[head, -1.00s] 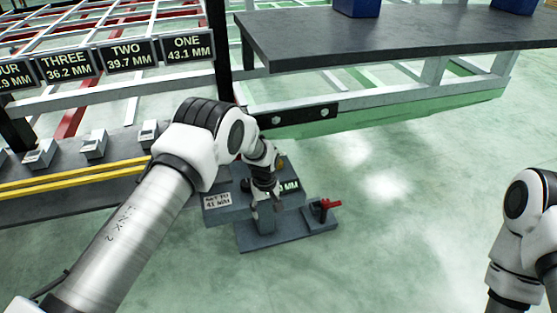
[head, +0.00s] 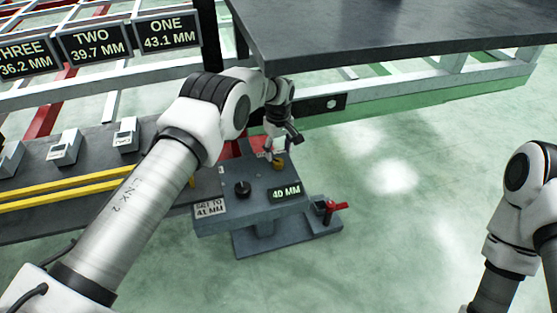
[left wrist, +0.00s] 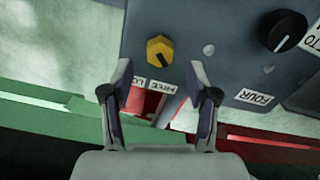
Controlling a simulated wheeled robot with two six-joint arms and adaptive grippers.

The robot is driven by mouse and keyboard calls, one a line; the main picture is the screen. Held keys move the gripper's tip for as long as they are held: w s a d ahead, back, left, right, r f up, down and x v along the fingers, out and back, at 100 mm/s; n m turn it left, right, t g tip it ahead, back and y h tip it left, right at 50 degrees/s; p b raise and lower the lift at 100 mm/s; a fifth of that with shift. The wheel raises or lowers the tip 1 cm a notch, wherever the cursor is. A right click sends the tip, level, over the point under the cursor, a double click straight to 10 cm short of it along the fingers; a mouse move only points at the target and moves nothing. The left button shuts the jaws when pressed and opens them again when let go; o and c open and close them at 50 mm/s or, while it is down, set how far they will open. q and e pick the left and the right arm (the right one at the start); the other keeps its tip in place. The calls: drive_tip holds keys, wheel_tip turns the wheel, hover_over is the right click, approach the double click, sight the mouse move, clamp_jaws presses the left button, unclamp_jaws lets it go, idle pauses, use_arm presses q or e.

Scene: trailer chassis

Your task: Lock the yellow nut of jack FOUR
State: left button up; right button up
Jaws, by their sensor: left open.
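The yellow nut (head: 279,163) sits at the far edge of the grey jack box (head: 262,203), partly hidden behind my left gripper. In the left wrist view the nut (left wrist: 160,48) has a dark pointer mark and lies just beyond and between my fingertips. My left gripper (left wrist: 160,75) is open and empty, apart from the nut. A tag reading FOUR (left wrist: 254,97) is on the box. The black knob (head: 243,189) stands nearer on the box, with a 40 MM readout (head: 286,192) and a SET TO 41 MM label (head: 210,208). My right gripper is out of view.
A red-handled part (head: 335,206) is on the jack's base at the right. A dark tabletop (head: 400,30) overhangs behind my left gripper. A rail with yellow strips (head: 70,190) is at the left. Green floor at the right is clear.

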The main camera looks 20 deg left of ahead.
sight(278, 162)
use_arm(q)
wheel_tip(278, 162, down, 5)
drive_tip(key=shift+r+b, duration=0.2)
drive_tip(key=shift+b, duration=0.55)
drive_tip(key=shift+r, duration=0.1)
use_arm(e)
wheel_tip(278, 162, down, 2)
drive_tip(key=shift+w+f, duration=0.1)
use_arm(q)
clamp_jaws()
